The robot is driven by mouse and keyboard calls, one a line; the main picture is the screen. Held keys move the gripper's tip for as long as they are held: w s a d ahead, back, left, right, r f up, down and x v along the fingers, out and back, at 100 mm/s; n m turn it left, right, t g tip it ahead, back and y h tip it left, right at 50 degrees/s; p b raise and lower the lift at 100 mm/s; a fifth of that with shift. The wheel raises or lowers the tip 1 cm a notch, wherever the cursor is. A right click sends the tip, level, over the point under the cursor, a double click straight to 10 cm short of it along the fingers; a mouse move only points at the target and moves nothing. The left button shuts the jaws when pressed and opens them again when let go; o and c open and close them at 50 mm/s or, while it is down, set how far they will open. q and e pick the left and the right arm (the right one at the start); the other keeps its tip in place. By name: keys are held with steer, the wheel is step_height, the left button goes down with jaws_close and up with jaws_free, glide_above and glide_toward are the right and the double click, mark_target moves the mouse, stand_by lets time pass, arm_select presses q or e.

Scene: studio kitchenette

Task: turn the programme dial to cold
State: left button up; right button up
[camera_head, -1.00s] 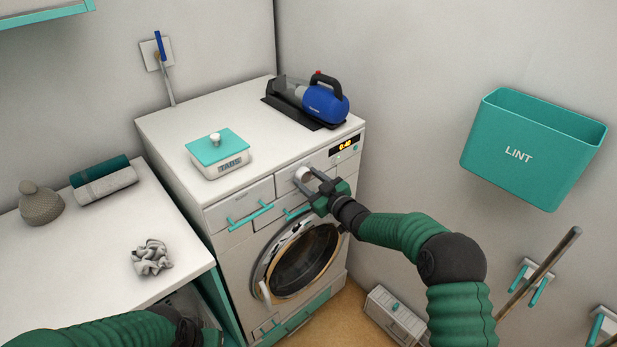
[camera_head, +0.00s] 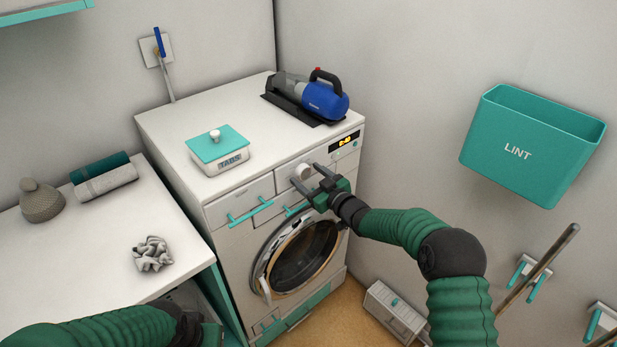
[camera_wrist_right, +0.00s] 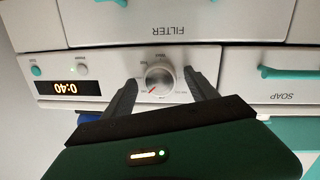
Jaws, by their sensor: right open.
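The programme dial (camera_head: 303,171) is a round pale knob on the front panel of the white washing machine (camera_head: 245,225). It shows larger in the right wrist view (camera_wrist_right: 159,77), with a red mark at its lower left; the small labels around it are too blurred to read. My right gripper (camera_head: 311,177) is open at the dial. In the wrist view its two dark fingers stand on either side of the dial, with gaps to it. The display (camera_wrist_right: 70,88) beside the dial reads 0:40. My left gripper (camera_head: 205,332) is low at the bottom edge, its fingers cut off or hidden.
A tabs box (camera_head: 219,152) and a blue handheld vacuum (camera_head: 322,102) are on the machine's top. The round door (camera_head: 300,255) is below the dial. A teal lint bin (camera_head: 533,150) hangs on the right wall. The counter (camera_head: 95,245) at left holds towels and a crumpled cloth.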

steer(key=shift+s, duration=0.1)
steer(key=v, duration=1.6)
steer(key=shift+s+d+b, duration=0.25)
steer(key=shift+b, duration=0.1)
steer(key=s+d+f+m+g+h+p, duration=0.1)
steer(key=s+d+f+m+g+h, duration=0.25)
steer(key=s, duration=0.25)
steer(key=s+d+f+m+g+h+p, duration=0.1)
steer(key=s+d+f+m+g+h, duration=0.15)
steer(key=s+h, duration=0.25)
steer(key=s+f+m+g, duration=0.1)
steer(key=s+g, duration=0.4)
steer(key=s, duration=1.3)
steer(key=shift+s+d+f+m+g, duration=0.25)
steer(key=shift+s+d+m+g, duration=0.1)
steer(key=shift+m, duration=0.55)
